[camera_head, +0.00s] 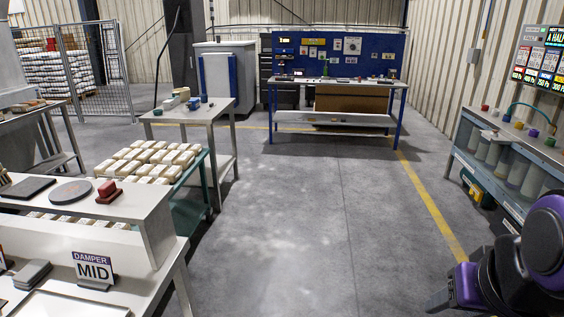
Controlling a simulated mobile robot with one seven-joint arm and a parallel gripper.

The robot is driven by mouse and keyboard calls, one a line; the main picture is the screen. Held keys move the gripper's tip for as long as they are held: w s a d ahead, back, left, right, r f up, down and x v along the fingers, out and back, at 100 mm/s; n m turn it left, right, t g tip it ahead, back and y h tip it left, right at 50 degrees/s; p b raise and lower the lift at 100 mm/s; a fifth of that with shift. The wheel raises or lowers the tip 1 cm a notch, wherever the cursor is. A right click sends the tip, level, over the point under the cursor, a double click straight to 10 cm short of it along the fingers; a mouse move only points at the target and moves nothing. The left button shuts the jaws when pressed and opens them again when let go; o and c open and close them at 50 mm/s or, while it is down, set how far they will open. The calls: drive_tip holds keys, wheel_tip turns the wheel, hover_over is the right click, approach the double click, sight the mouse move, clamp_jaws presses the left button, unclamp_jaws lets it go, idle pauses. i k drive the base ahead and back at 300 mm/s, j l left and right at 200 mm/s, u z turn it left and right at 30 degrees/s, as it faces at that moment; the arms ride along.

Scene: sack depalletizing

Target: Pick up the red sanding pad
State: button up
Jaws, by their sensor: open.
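A small red block (107,188) that looks like the red sanding pad sits on a dark red base on the raised grey shelf at the left, near the shelf's right end. It is small in the picture, so its exact shape is hard to tell. My gripper (437,300) shows at the lower right as a dark grey tip beside a purple housing, partly cut off by the picture edge. It is open, empty, and far across the floor from the red block.
A round grey disc (71,192) and a dark flat plate (26,188) lie left of the red block. A "DAMPER MID" sign (93,267) stands below. A rack of pale blocks (150,160) is behind. The middle floor (310,220) is clear; a bench (510,150) stands right.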

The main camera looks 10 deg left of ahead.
sight(108, 192)
drive_tip(key=i+u, duration=0.3)
drive_tip(key=i, duration=0.2)
drive_tip(key=i+l+u, duration=0.1)
drive_tip(key=i+u, duration=0.2)
drive_tip(key=i, duration=0.25)
drive_tip(key=i+u, duration=0.15)
drive_tip(key=u, duration=0.25)
drive_tip(key=i+u, duration=0.2)
drive_tip(key=u, duration=0.2)
drive_tip(key=i+l+u, duration=0.1)
drive_tip(key=u, duration=0.25)
drive_tip(key=i+l, duration=0.05)
